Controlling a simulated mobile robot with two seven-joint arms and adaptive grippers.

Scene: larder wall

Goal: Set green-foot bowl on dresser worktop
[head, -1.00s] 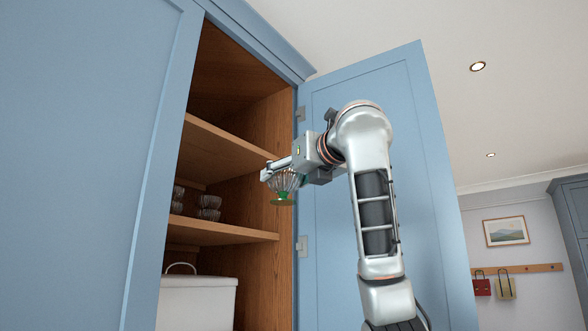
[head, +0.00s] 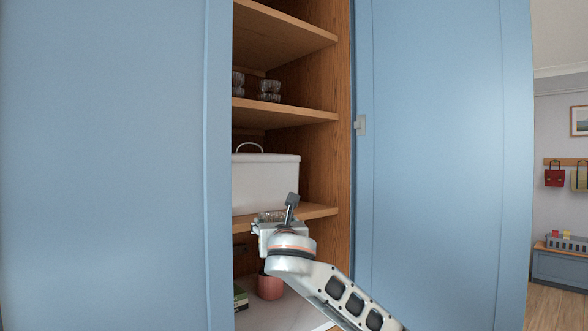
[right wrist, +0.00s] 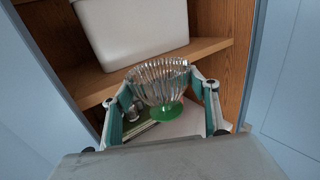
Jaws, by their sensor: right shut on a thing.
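The green-foot bowl is clear ribbed glass; in the right wrist view the bowl (right wrist: 158,80) sits upright between my fingers, its green foot (right wrist: 167,110) below. My right gripper (right wrist: 170,105) is shut on it. In the head view the right gripper (head: 276,225) is in front of the cupboard, near the level of the lower shelf, and mostly hides the bowl; only a bit of glass (head: 268,215) shows. The pale dresser worktop (head: 285,312) is below and behind the gripper, partly covered by my arm. My left gripper is not in view.
A white lidded box (head: 262,180) stands on the shelf (head: 318,210) just above the worktop. A pink pot (head: 270,287) and books (head: 240,298) are on the worktop. Glass bowls (head: 268,90) are on a higher shelf. The open blue door (head: 435,160) is at right.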

